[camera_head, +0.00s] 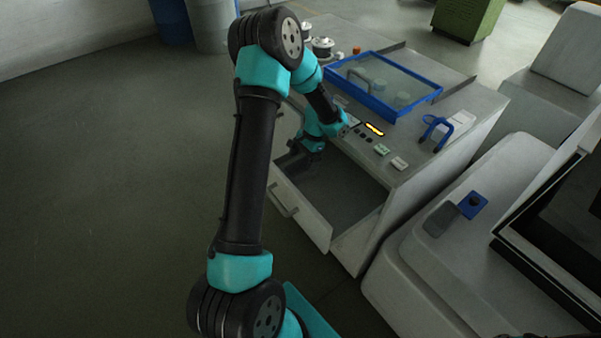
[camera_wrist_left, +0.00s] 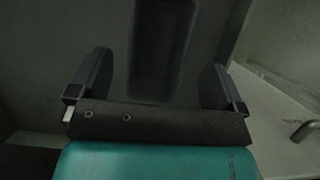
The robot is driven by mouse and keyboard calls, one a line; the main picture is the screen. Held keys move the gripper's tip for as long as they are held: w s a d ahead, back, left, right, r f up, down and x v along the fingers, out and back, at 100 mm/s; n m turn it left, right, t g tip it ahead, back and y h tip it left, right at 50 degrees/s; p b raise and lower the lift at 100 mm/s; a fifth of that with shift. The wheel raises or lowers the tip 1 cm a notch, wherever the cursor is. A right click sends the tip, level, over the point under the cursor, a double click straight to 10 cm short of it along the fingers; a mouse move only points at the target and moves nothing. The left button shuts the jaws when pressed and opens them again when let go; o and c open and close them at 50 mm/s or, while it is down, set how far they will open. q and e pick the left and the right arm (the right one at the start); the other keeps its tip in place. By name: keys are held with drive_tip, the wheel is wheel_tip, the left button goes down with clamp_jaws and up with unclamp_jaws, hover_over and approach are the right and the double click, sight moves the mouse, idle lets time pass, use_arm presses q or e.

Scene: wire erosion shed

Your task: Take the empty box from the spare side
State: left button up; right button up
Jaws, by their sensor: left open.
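My left gripper (camera_head: 297,160) reaches down into an open drawer (camera_head: 345,195) of the grey machine cabinet, at the drawer's far left part. In the left wrist view, the gripper (camera_wrist_left: 157,62) is open, its two dark fingers wide apart with nothing held between them. A long dark box (camera_wrist_left: 160,96) shows beyond the fingers, between them in the picture, and looks empty. I cannot tell how far the fingertips are from it. In the head view I cannot make out the box near my arm. My right gripper is not in view.
The drawer front (camera_head: 310,220) with its handle stands pulled out. A blue-framed clear lid (camera_head: 385,112) covers part of the cabinet top. A blue clamp-like item (camera_head: 434,132) and small buttons sit nearby. A pale rounded machine stands at right; the floor at left is clear.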

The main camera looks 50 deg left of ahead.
sight(299, 171)
use_arm(q)
drive_tip(key=shift+f, duration=0.1)
drive_tip(key=x, duration=0.4)
drive_tip(key=shift+s+d+f, duration=0.1)
drive_tip(key=shift+s+f, duration=0.1)
drive_tip(key=shift+f, duration=0.3)
drive_tip(key=shift+f, duration=0.25)
idle(0.8)
drive_tip(key=c, duration=1.1)
drive_tip(key=shift+o, duration=0.2)
drive_tip(key=shift+r, duration=0.15)
wheel_tip(299, 171, up, 10)
